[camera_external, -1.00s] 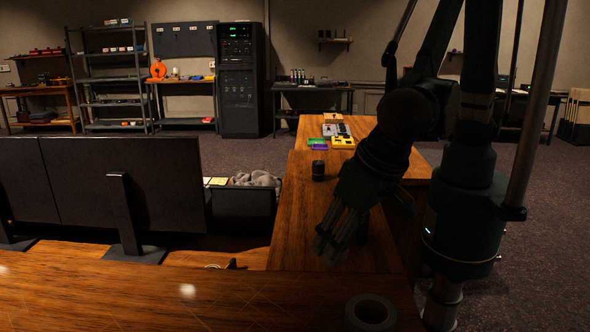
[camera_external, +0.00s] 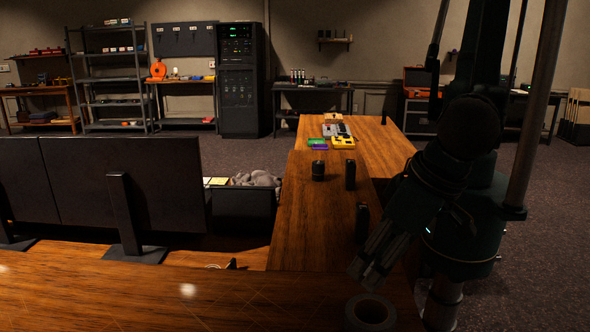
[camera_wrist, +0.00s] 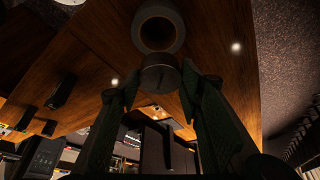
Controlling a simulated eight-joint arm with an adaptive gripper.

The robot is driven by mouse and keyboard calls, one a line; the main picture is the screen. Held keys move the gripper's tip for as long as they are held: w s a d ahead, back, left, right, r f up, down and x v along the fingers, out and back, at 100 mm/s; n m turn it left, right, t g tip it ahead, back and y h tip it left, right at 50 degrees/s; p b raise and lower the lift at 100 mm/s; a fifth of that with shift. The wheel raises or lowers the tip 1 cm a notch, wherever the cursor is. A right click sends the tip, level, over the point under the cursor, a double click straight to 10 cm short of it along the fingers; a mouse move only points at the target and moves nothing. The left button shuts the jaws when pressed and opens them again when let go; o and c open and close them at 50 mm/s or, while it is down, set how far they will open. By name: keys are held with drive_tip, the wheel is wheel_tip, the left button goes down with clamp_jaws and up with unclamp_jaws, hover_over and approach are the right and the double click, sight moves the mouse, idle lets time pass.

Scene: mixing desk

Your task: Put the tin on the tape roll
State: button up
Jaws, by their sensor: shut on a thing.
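The tape roll (camera_external: 371,310), a dark grey ring, lies flat on the wooden desk near the bottom of the external view. It also shows at the top of the wrist view (camera_wrist: 141,32), with its open hole facing up. My gripper (camera_external: 368,275) is just above and behind the roll in the external view. In the wrist view its fingers (camera_wrist: 160,90) are shut on the tin (camera_wrist: 160,78), a dark round thing. The tin appears close to the roll's edge there; I cannot tell if they touch. In the external view I cannot make the tin out among the dark fingers.
Two upright dark blocks (camera_external: 350,175) (camera_external: 361,222) and a dark cylinder (camera_external: 318,170) stand on the desk behind my gripper. Yellow and purple items (camera_external: 343,142) lie farther back. Monitors (camera_external: 120,185) stand at left. The desk left of the roll is clear.

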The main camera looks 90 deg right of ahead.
drive_tip(key=shift+s+a+f+b, duration=0.1)
drive_tip(key=shift+s+f+b, duration=0.3)
drive_tip(key=shift+f, duration=0.5)
drive_tip(key=shift+s+f+b, duration=0.35)
drive_tip(key=shift+s+f, duration=0.05)
drive_tip(key=shift+f, duration=0.45)
drive_tip(key=shift+w+f, duration=0.15)
drive_tip(key=shift+a+f, duration=0.1)
drive_tip(key=shift+w+f+b, duration=0.1)
drive_tip(key=shift+f+b, duration=0.65)
drive_tip(key=shift+f, duration=1.2)
drive_tip(key=shift+f, duration=0.15)
drive_tip(key=o, duration=0.9)
